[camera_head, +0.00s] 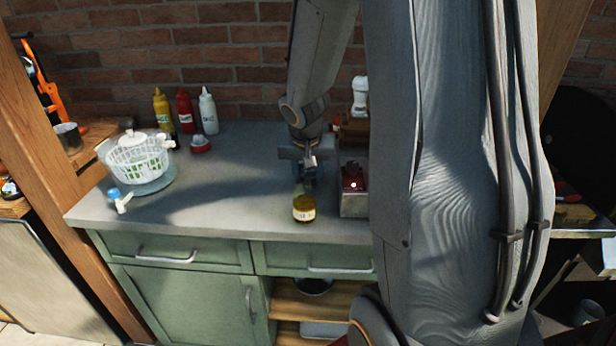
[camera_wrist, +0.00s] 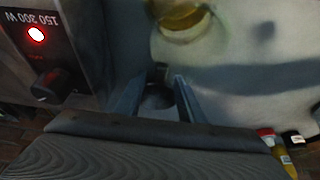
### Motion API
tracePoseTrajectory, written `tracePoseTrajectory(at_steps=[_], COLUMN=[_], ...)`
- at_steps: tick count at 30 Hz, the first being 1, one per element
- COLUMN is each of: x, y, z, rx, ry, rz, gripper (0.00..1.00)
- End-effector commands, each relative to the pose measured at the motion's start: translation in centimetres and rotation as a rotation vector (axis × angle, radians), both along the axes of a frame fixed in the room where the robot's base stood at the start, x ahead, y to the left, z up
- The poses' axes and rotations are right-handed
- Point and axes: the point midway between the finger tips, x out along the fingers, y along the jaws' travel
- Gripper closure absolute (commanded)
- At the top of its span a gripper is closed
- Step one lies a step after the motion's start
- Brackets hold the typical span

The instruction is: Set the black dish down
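My gripper (camera_head: 309,178) is low over the grey counter, just behind a yellow-labelled jar (camera_head: 304,207). In the wrist view my gripper (camera_wrist: 161,80) shows two fingers standing apart. A small dark patch shows between them; I cannot tell whether it is a thing or shadow. No black dish is clearly seen at the fingers. A dark round bowl (camera_head: 313,286) sits on the open wooden shelf below the counter; I cannot tell whether it is the black dish. The jar's yellow part (camera_wrist: 184,18) lies beyond the fingertips in the wrist view.
A metal toaster-like appliance (camera_head: 354,203) with a red light stands close right of my gripper, and left in the wrist view (camera_wrist: 38,35). A white basket (camera_head: 139,157) stands at left; sauce bottles (camera_head: 208,112) stand at the back. The counter between basket and jar is clear.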

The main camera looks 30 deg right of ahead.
Motion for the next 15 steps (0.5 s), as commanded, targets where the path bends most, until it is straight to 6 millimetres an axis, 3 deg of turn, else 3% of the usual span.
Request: tracePoseTrajectory(at_steps=[15], x=[-2.8], y=[1.9], z=[8.4], rx=[0.000], ry=[-0.005], rz=[0.000], gripper=[0.65])
